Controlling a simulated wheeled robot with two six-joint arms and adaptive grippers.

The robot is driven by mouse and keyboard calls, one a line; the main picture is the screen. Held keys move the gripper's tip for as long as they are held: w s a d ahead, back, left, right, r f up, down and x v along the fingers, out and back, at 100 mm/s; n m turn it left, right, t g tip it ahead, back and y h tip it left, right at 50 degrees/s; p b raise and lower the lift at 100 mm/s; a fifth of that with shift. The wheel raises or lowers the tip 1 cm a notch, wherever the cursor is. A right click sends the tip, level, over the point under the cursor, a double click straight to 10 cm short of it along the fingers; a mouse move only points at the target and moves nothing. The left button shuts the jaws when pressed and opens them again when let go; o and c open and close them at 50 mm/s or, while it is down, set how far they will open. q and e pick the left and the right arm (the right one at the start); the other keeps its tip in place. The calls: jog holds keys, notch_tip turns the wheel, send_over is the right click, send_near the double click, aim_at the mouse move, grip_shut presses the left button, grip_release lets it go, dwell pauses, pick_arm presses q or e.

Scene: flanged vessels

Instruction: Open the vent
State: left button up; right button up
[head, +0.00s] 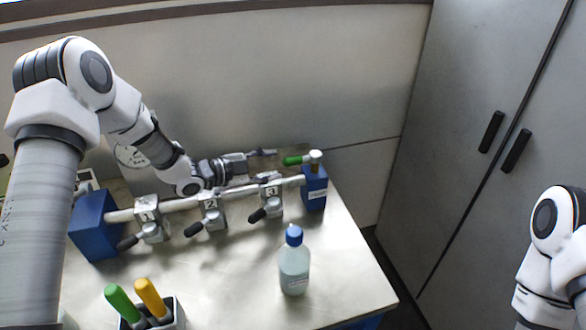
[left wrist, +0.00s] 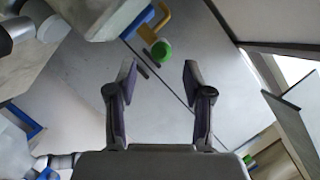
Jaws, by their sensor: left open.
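A small valve with a green handle (head: 297,160) sits on top of the blue end block (head: 314,190) at the right end of the pipe. The handle points left, toward my left gripper (head: 268,156). My left gripper is open and empty, above the pipe, with its fingertips a little short of the handle. In the left wrist view the green handle end (left wrist: 161,50) shows beyond and between the open fingers (left wrist: 158,72). The gap between them is hard to judge. My right gripper is out of view.
The pipe (head: 180,204) carries clamps with black handles, numbered 1 (head: 148,216), 2 (head: 211,205) and 3 (head: 271,191). A blue-capped bottle (head: 294,265) stands in front. A holder with green and yellow handles (head: 152,300) is at the near left. Grey cabinet doors (head: 470,130) stand at right.

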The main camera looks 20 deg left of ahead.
aim_at(285, 162)
pick_arm(q)
jog(key=x, duration=0.2)
jog(key=p+x, duration=0.1)
jog(key=x, duration=0.1)
jog(key=p+x, duration=0.1)
jog(key=x, duration=0.1)
jog(key=shift+w+d+r, duration=0.15)
jog(key=shift+d+r, duration=0.1)
jog(key=shift+d, duration=0.2)
jog(key=shift+w+f, duration=0.25)
jog(key=shift+w, duration=0.1)
jog(key=shift+s+r, duration=0.1)
jog(key=shift+s, duration=0.05)
jog(key=c, duration=0.4)
grip_shut()
